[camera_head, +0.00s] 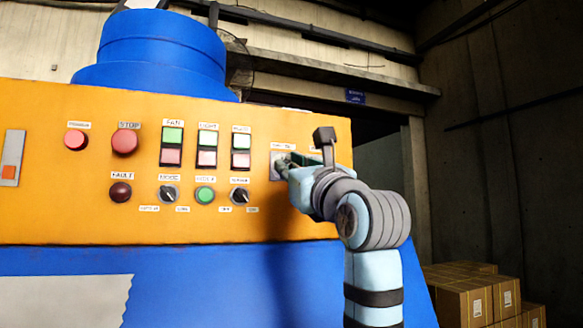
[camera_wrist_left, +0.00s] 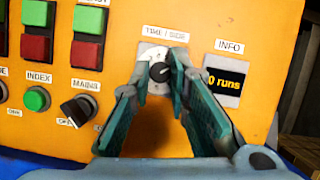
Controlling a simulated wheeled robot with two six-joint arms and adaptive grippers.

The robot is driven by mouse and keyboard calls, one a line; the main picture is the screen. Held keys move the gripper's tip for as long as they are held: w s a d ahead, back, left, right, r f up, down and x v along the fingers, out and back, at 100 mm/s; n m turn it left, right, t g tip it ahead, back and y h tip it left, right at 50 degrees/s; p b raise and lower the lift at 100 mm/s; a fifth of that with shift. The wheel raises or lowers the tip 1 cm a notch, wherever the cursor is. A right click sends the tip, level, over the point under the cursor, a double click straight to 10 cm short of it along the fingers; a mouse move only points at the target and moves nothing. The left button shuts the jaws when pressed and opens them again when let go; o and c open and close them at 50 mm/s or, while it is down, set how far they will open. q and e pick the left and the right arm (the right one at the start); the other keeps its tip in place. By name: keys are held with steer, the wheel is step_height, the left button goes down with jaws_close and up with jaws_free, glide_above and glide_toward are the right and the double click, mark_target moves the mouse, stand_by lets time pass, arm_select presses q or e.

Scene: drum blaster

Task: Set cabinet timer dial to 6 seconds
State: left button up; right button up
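The timer dial is a small dark round knob (camera_wrist_left: 160,72) on a pale plate under a time label (camera_wrist_left: 166,34). In the head view its grey plate (camera_head: 275,163) shows just left of my left gripper (camera_head: 288,163), which hides most of the dial. In the left wrist view my left gripper (camera_wrist_left: 160,68) has its green fingers on either side of the knob. A narrow gap seems to show between knob and fingertips; touching is hard to judge. The number the dial points to is not legible. My right gripper is not in view.
The orange cabinet panel (camera_head: 60,205) carries a STOP button (camera_head: 125,141), fan switch (camera_head: 172,146), green index button (camera_head: 204,195) and black mains knob (camera_head: 240,196). An info display (camera_wrist_left: 224,83) reading "0 runs" is right of the dial. Cardboard boxes (camera_head: 468,300) stand lower right.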

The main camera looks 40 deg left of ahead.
arm_select(q)
jaws_close()
steer(key=shift+n+g, duration=0.6)
steer(key=shift+n, duration=0.6)
steer(key=o, duration=0.7)
jaws_free()
steer(key=shift+w+y, duration=0.1)
steer(key=shift+y, duration=0.2)
steer(key=shift+f, duration=0.1)
steer(key=v, duration=0.7)
steer(key=shift+d, duration=0.1)
